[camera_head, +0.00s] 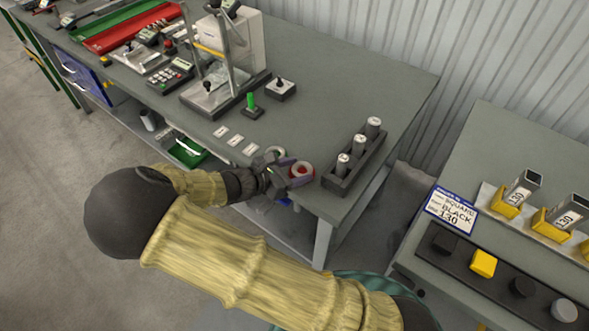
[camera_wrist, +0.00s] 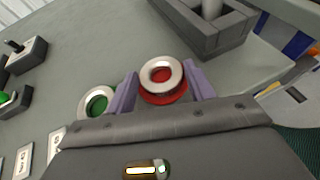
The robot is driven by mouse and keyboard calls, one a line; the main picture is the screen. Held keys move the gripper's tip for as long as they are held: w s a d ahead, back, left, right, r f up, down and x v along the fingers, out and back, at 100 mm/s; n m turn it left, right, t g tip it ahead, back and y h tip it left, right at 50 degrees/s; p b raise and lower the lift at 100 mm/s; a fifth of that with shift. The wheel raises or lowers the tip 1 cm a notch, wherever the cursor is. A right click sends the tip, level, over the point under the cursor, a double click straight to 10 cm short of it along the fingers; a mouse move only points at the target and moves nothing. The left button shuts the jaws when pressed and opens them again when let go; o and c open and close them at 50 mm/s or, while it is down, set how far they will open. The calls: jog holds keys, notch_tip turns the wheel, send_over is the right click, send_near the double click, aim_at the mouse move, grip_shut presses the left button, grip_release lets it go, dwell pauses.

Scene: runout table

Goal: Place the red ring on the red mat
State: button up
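The red ring (camera_head: 302,169) is round, with a pale top and a red side. It lies near the table's front right corner, and it shows between my fingers in the wrist view (camera_wrist: 164,98). My gripper (camera_head: 293,172) has its two purple fingers on either side of the ring, close to its edges. Its fingers also show in the wrist view (camera_wrist: 162,84). I cannot tell whether the fingers touch the ring. I cannot make out a separate red mat; the area under the ring is partly hidden.
A green and white round piece (camera_wrist: 98,103) lies just left of my gripper. A dark rack (camera_head: 351,171) with upright cylinders stands close on the right. White labels (camera_head: 236,140) lie to the left. The tabletop behind is mostly clear.

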jog(key=shift+o, duration=1.3)
jog(key=shift+a, duration=0.1)
jog(key=v, duration=1.2)
